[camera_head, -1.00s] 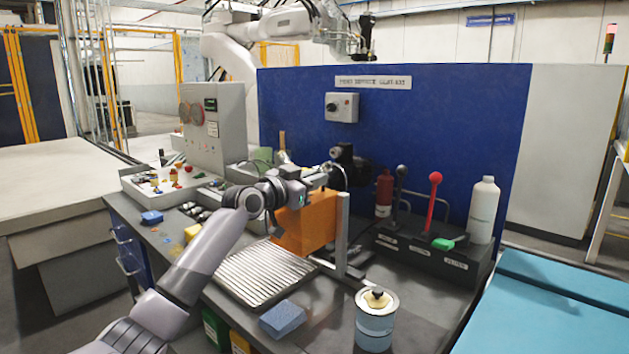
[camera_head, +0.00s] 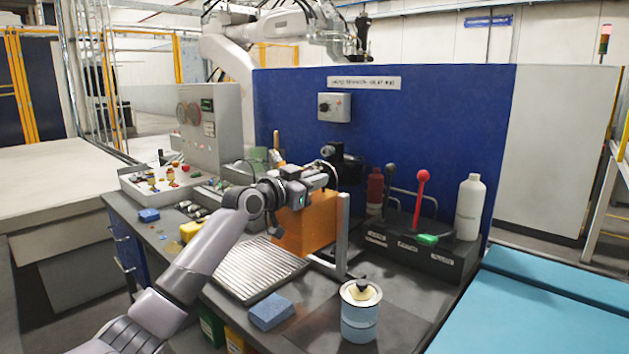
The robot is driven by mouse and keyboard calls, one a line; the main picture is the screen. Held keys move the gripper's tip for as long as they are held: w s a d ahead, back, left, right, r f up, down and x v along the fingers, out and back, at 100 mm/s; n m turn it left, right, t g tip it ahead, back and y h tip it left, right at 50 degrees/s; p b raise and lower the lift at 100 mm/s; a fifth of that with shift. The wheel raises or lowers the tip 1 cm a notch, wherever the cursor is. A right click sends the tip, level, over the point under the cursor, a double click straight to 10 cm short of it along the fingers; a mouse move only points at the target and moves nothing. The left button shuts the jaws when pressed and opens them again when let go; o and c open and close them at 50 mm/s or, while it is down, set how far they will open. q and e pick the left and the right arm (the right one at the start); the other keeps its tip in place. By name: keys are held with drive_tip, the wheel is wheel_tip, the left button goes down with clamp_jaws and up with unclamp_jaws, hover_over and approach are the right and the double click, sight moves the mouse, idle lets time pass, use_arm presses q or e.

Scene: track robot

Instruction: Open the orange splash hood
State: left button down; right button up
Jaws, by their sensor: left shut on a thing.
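The orange splash hood (camera_head: 306,228) stands on the bench behind the ribbed metal tray (camera_head: 262,272), beside a grey upright post (camera_head: 342,235). Its front face is near vertical. My left gripper (camera_head: 322,177) is at the hood's top edge, shut on it; the fingertips and the exact grip are partly hidden by the wrist. My right gripper is not in view.
A blue sponge (camera_head: 271,311) and a light-blue can (camera_head: 360,312) stand at the front. A lever box (camera_head: 420,250) and a white bottle (camera_head: 469,207) are to the right. A grey control cabinet (camera_head: 212,125) and a parts tray (camera_head: 150,183) are at left.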

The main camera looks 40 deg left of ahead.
use_arm(q)
drive_tip(key=shift+f, duration=0.1)
drive_tip(key=c, duration=1.2)
unclamp_jaws()
drive_tip(key=shift+s, duration=0.2)
drive_tip(key=s, duration=0.2)
drive_tip(key=s+b, duration=0.1)
drive_tip(key=s, duration=0.2)
drive_tip(key=shift+s+a+b, duration=0.25)
drive_tip(key=shift+s+b, duration=0.05)
drive_tip(key=shift+s, duration=0.65)
